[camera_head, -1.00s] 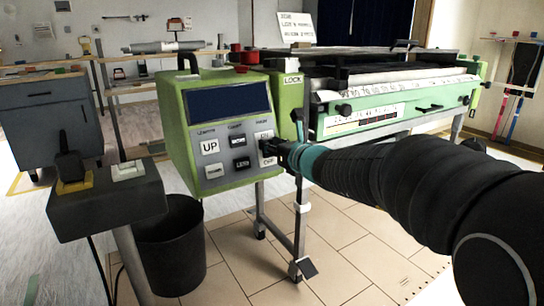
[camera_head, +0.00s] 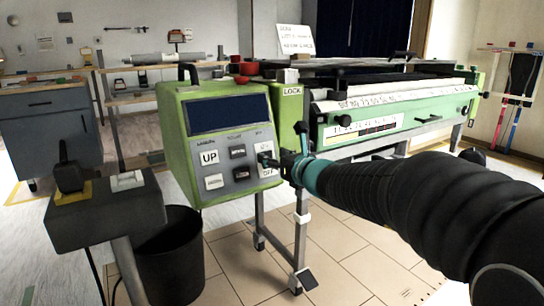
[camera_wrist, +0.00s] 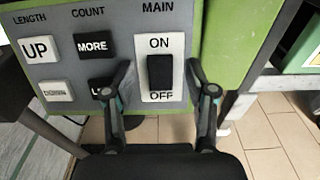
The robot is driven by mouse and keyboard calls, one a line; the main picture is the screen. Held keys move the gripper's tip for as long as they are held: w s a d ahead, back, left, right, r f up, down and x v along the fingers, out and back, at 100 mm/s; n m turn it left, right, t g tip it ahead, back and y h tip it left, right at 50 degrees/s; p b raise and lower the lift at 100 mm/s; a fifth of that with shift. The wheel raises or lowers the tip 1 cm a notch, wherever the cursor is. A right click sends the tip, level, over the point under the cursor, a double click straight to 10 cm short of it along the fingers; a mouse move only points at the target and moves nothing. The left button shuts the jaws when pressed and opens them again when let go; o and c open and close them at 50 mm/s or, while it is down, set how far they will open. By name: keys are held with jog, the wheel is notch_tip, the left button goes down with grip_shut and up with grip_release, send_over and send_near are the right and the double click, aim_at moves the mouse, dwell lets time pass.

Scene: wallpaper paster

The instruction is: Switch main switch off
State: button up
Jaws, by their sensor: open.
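The main switch (camera_wrist: 160,72) is a black rocker on a white plate, with ON above it and OFF below, under the word MAIN. I cannot tell which side of the rocker is pressed. It is on the grey front panel of a green control box (camera_head: 181,150); my gripper partly covers it in the head view. My gripper (camera_head: 283,145) is open and empty in front of the panel. In the wrist view, one finger (camera_wrist: 125,80) is left of the switch plate and the other (camera_wrist: 198,78) is right of it. Contact is not visible.
UP (camera_wrist: 39,48) and MORE (camera_wrist: 92,45) buttons sit left of the switch; the left finger partly covers the lower middle button. The long paster machine (camera_head: 390,115) stands behind at right. A grey pedestal (camera_head: 100,215) and black bin (camera_head: 172,262) stand at lower left.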

jog(key=v, duration=1)
jog(key=shift+s+d, duration=0.2)
jog(key=s+f+n+g+h+p, duration=0.1)
jog(key=s+f+n+g, duration=0.3)
jog(key=s+f+n, duration=0.45)
jog(key=s+f+n+g+h+p, duration=0.1)
jog(key=s+f+n+g, duration=0.4)
jog(key=n, duration=0.7)
jog(key=s+d+r+n+h+p, duration=0.3)
jog(key=s+d+r+n+p, duration=0.1)
jog(key=s+d, duration=0.2)
jog(key=s+d+r+n+h+p, duration=0.4)
jog(key=s+d, duration=0.2)
jog(key=s, duration=0.2)
jog(key=shift+n+t+p, duration=0.3)
jog(key=shift+n+p, duration=0.05)
